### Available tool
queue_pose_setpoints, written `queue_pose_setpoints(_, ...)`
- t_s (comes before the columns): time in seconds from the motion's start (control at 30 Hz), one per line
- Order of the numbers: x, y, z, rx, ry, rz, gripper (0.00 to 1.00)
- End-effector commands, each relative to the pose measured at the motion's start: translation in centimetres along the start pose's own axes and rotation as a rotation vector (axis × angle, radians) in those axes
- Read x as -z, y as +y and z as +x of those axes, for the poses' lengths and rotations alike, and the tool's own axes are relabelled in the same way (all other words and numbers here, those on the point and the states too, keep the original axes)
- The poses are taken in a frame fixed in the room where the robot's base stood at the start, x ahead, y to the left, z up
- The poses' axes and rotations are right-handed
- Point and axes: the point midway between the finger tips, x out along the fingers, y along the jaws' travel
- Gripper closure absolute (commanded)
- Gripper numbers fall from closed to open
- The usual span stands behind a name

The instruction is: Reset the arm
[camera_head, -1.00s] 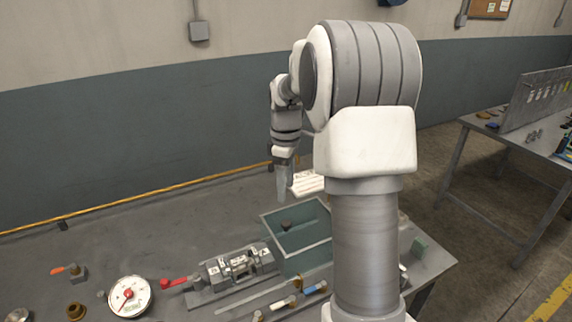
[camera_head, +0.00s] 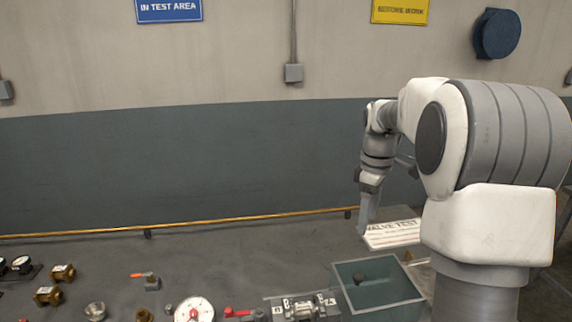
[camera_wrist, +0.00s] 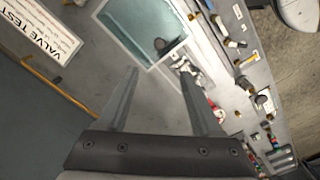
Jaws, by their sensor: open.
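My gripper (camera_head: 366,212) hangs pointing down above the back right of the grey bench, near the white VALVE TEST sign (camera_head: 392,233). In the wrist view, my gripper (camera_wrist: 160,82) has its two fingers spread wide apart with nothing between them. Beyond the fingertips is the teal bin (camera_wrist: 112,22), with a dark round piece (camera_wrist: 161,45) inside it. The teal bin also shows in the head view (camera_head: 405,300), below and to the right of my gripper.
A valve fixture (camera_head: 303,307) with a red-handled valve (camera_head: 243,314) stands left of the bin. A white gauge (camera_head: 194,310), an orange-handled valve (camera_head: 150,281) and brass fittings (camera_head: 48,295) lie further left. A yellow pipe (camera_head: 200,221) runs along the wall. The bench's back middle is clear.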

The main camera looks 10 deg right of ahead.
Motion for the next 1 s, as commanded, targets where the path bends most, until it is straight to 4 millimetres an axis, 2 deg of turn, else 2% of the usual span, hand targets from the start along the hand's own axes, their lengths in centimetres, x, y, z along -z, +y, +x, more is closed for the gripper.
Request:
queue_pose_setpoints(0.17,0.2,-2.6,-2.1,-0.042,0.018,0.057,0.33)
queue_pose_setpoints(0.3,0.0,-6.5,-4.3,-0.095,0.052,0.152,0.33)
queue_pose_setpoints(0.5,-1.0,-12.3,-6.4,-0.158,0.125,0.302,0.33)
queue_pose_setpoints(0.73,-2.9,-18.6,-7.1,-0.204,0.234,0.47,0.33)
queue_pose_setpoints(1.0,-5.6,-24.9,-5.7,-0.21,0.379,0.658,0.33)
